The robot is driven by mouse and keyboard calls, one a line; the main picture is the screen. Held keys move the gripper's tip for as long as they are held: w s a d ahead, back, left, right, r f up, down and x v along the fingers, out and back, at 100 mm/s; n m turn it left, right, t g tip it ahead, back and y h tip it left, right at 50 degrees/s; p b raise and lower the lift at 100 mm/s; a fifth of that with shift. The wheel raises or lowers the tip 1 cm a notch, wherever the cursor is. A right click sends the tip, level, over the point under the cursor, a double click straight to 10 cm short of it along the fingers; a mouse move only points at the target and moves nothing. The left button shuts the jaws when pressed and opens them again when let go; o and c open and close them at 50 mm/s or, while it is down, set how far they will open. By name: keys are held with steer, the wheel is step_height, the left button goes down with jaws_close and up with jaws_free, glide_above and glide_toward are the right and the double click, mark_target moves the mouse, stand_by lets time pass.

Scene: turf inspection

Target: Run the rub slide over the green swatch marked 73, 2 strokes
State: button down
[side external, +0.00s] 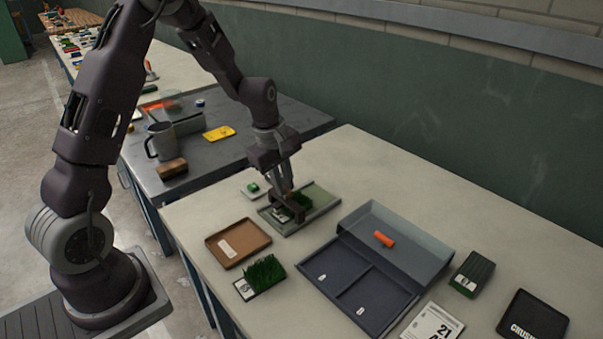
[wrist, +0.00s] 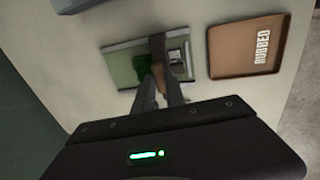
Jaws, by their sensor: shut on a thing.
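My gripper (side external: 284,210) points down over the shallow green-based tray (side external: 322,205) and is shut on a small brown piece (wrist: 157,46), which I take to be the rub slide; the fingers hide much of it. A grassy green swatch (side external: 302,201) lies in this tray beside the fingertips. In the wrist view a pale label (wrist: 177,60) shows right of the fingers. I cannot read its number, nor tell whether the held piece touches the swatch. Another tufted green swatch (side external: 265,271) with a white label stands nearer the camera.
A brown tray (side external: 225,254) marked RUBBED (wrist: 261,46) is beside the green-based tray. A dark green labelled block (side external: 473,272), a calendar (side external: 433,322) and a black lettered tray (side external: 533,317) stand right.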

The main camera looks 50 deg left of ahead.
steer(key=shift+s, duration=0.35)
steer(key=c, duration=1.4)
jaws_free()
steer(key=r, duration=0.3)
steer(key=s+r, duration=0.1)
steer(key=r, duration=0.3)
steer(key=shift+s, duration=0.2)
